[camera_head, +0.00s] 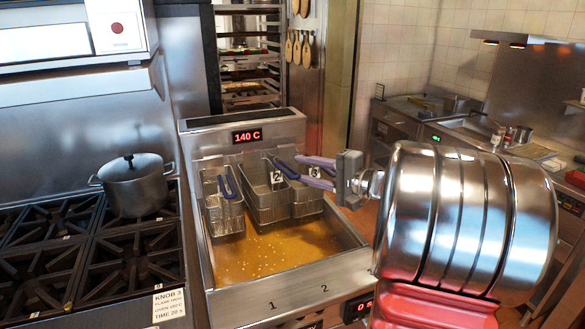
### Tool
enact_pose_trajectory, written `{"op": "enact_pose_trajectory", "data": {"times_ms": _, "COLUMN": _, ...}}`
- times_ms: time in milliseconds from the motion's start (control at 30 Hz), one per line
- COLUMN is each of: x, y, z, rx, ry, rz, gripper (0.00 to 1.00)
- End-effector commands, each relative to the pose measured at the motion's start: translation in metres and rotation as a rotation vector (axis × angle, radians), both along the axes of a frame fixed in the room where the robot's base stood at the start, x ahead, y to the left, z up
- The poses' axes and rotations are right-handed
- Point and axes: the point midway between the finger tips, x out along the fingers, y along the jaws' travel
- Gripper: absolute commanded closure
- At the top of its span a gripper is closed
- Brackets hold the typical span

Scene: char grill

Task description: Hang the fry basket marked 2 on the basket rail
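The fry basket marked 2 (262,204) is a wire basket at the back middle of the fryer, over the oil. Its dark blue handle (284,169) points toward my gripper. My gripper (299,169) comes in from the right. Its two lilac fingers are apart, one above the other, with the tips close to the blue handle. I cannot tell whether they touch it. The basket rail is not clearly distinguishable at the fryer's back wall. Whether the basket hangs or rests in the oil is unclear.
Another basket (224,216) stands at the left, and the basket marked 3 (309,204) at the right, partly behind my fingers. The fryer (210,288) holds golden oil. A lidded pot (136,188) stands on the stove at left. The front oil area is clear.

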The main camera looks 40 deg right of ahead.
Motion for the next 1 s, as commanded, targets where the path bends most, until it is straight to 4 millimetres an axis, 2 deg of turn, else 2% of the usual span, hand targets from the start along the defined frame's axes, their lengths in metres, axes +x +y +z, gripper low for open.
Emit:
{"op": "enact_pose_trajectory", "data": {"times_ms": 100, "x": -0.014, "y": -0.005, "z": 0.002, "rx": 0.001, "ry": -0.001, "rz": -0.001, "gripper": 0.69}}
{"op": "enact_pose_trajectory", "data": {"times_ms": 233, "x": -0.021, "y": -0.007, "z": 0.003, "rx": 0.0, "ry": 0.0, "rz": -0.002, "gripper": 0.69}}
{"op": "enact_pose_trajectory", "data": {"times_ms": 833, "x": -0.022, "y": -0.006, "z": 0.003, "rx": 0.0, "ry": 0.0, "rz": 0.001, "gripper": 0.69}}
{"op": "enact_pose_trajectory", "data": {"times_ms": 1000, "x": -0.02, "y": 0.01, "z": 0.001, "rx": -0.013, "ry": 0.022, "rz": 0.03, "gripper": 0.69}}
